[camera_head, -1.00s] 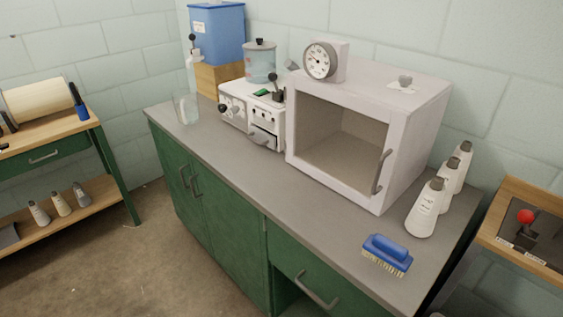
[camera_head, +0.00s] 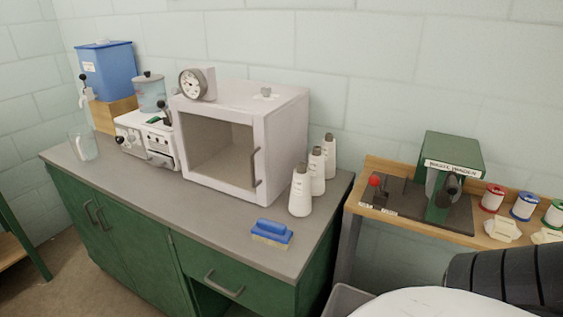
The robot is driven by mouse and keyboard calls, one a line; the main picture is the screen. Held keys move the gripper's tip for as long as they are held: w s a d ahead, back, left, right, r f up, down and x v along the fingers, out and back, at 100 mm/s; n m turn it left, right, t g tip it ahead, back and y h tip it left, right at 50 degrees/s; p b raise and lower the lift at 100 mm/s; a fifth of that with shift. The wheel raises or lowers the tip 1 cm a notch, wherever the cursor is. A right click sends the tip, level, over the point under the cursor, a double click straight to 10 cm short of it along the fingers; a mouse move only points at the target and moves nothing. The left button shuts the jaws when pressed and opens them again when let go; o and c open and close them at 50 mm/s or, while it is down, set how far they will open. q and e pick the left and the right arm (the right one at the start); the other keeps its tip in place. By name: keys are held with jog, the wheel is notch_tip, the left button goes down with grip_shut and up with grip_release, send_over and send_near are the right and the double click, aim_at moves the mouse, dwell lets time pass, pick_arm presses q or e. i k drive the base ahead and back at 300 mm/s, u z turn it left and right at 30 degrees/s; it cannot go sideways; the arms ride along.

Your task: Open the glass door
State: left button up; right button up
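The glass door (camera_head: 217,152) is the clear front of the white box-shaped cabinet (camera_head: 282,132) on the grey counter. It looks closed, with its grey upright handle (camera_head: 256,167) at the right edge of the front. The inside of the cabinet looks empty through the glass. Neither of my grippers is in view.
A bench with a green machine (camera_head: 447,175) is at the right.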

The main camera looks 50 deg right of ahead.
aim_at(262, 197)
jog(key=u, duration=0.2)
jog(key=k, duration=0.25)
jog(key=z, duration=1.15)
